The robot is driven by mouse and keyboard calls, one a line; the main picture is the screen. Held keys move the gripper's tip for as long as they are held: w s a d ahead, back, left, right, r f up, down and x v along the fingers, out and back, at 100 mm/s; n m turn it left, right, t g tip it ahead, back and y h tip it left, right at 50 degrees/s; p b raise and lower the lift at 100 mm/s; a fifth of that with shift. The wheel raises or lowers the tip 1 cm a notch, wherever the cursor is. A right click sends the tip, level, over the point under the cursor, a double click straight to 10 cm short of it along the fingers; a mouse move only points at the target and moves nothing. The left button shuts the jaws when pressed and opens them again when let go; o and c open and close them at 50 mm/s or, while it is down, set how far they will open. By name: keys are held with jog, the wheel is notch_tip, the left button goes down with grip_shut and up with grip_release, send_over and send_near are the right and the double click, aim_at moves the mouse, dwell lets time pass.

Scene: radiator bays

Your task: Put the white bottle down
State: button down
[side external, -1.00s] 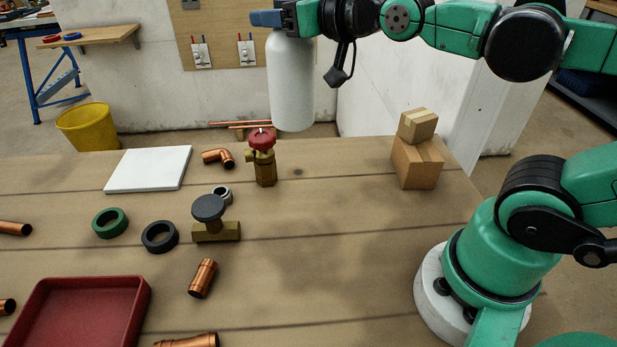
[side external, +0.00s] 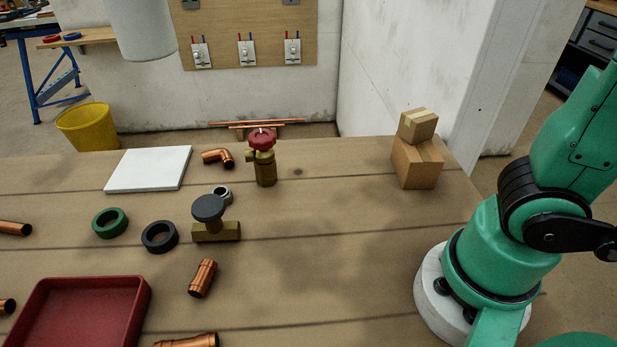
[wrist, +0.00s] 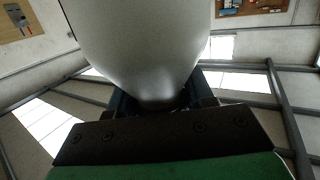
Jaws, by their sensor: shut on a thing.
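The white bottle (side external: 142,28) hangs in the air at the top left of the side view, above and behind the white square plate (side external: 148,168). Its upper part is cut off by the frame edge. In the wrist view the bottle (wrist: 140,45) fills the top middle, close to the camera. My gripper (wrist: 160,103) is shut on the bottle in the wrist view; its fingers are dark and partly hidden behind the bottle. My gripper is out of frame in the side view.
A red-handled brass valve (side external: 263,160), a copper elbow (side external: 218,157) and a dark-handled valve (side external: 212,220) stand near the plate. A red tray (side external: 85,310) is front left. Stacked cardboard boxes (side external: 416,163) are at the right. The wooden table's centre right is clear.

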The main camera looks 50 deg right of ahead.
jog(key=w+a+f+n+g+y, duration=0.1)
jog(key=w+a+y, duration=0.1)
jog(key=a, duration=0.5)
jog(key=w+a+f+n+g+y, duration=0.1)
jog(key=a+f+n+y, duration=0.1)
jog(key=a, duration=0.6)
notch_tip(320, 180, down, 25)
jog(key=shift+w, duration=0.2)
jog(key=shift+d, duration=0.1)
jog(key=shift+c, duration=1.7)
grip_release()
jog(key=shift+f, duration=0.1)
